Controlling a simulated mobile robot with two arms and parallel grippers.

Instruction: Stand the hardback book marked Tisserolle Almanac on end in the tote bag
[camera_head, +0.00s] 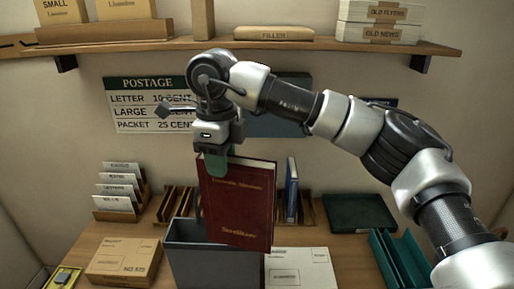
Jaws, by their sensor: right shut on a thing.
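The dark red hardback book (238,208) has gilt lettering that looks like Tisserolle Almanac, though the small print is blurred. My right gripper (216,165) is shut on its top edge near the left corner and holds it upright, slightly tilted. The grey open-topped tote bag (200,268) stands on the table below. The book's whole lower edge shows in front of the bag's opening, and its lower right corner reaches past the bag's right side. The book hides part of the bag's rim. My left gripper is not in view.
A brown parcel (123,261) is left of the bag and a pale parcel (301,269) right of it. Behind stand a wooden rack (178,206) and a blue book (291,188). A green tray (358,213) and teal holder (400,262) are at right. A shelf (270,44) runs above.

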